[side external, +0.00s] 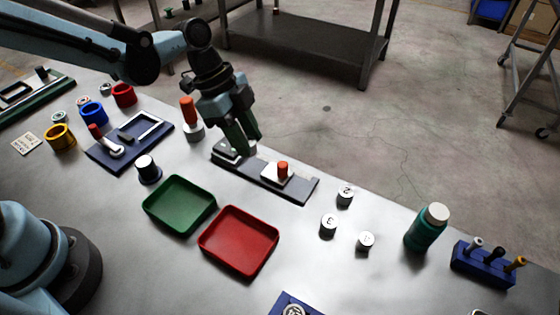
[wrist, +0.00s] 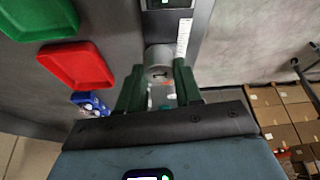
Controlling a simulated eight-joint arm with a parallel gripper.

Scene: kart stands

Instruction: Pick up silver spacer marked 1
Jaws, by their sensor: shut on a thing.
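My gripper (side external: 247,145) is over the left part of the long grey rail. In the wrist view, my gripper (wrist: 158,78) has its two green fingers on either side of a silver spacer (wrist: 158,56) and is shut on it. A small dark mark shows on the spacer, but I cannot read it for sure. In the side view the fingers mostly hide this spacer; I cannot tell whether it touches the rail. Other silver spacers stand upright on the table: one marked 2 (side external: 345,194), one marked 3 (side external: 328,226), and one with an unclear mark (side external: 366,241).
The grey rail (side external: 298,193) carries a block with a red-orange peg (side external: 282,168). A green tray (side external: 180,204) and a red tray (side external: 238,242) lie in front. A green bottle (side external: 427,227) and a blue holder (side external: 483,266) stand to the right. The table's far edge is close behind the rail.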

